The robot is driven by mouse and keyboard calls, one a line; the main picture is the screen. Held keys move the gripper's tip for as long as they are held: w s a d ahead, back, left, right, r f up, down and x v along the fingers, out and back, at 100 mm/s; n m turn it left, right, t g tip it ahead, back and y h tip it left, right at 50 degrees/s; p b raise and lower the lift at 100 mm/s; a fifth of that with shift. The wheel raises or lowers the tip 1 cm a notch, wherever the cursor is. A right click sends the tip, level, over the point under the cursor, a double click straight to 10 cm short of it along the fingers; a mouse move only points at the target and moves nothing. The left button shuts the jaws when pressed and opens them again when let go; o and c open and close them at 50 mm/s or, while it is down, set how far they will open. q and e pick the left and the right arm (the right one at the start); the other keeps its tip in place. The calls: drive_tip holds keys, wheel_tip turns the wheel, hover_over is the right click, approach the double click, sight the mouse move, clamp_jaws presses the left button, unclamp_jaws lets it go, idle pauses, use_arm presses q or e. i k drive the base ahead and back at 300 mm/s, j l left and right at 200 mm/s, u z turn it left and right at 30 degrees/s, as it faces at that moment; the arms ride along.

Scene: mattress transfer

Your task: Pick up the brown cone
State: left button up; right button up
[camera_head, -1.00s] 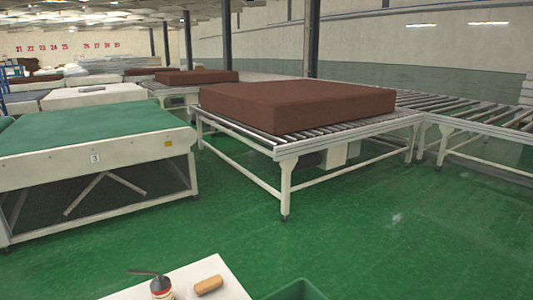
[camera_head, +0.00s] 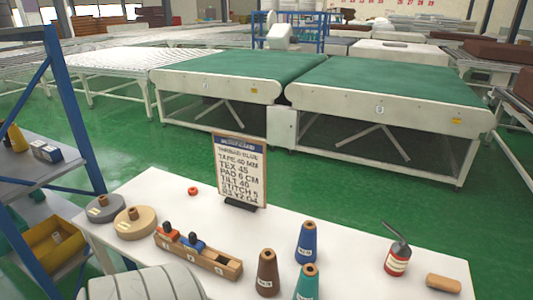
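The brown cone (camera_head: 267,273) stands upright on the white table (camera_head: 340,243) near its front edge, with a small white label on its side. A blue cone (camera_head: 306,242) stands behind it to the right. A teal cone (camera_head: 307,283) stands close on its right, cut off by the bottom of the picture. Neither of my grippers shows in the head view.
On the table are a sign board (camera_head: 240,170), a wooden block with numbered slots (camera_head: 198,254), two tape rolls (camera_head: 134,222), a red-and-white oil can (camera_head: 397,257) and a tan roll (camera_head: 443,283). A blue-framed shelf (camera_head: 70,120) stands left. Green-topped conveyors (camera_head: 390,82) stand behind.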

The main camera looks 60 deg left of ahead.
sight(268, 281)
drive_tip(key=u, duration=1.75)
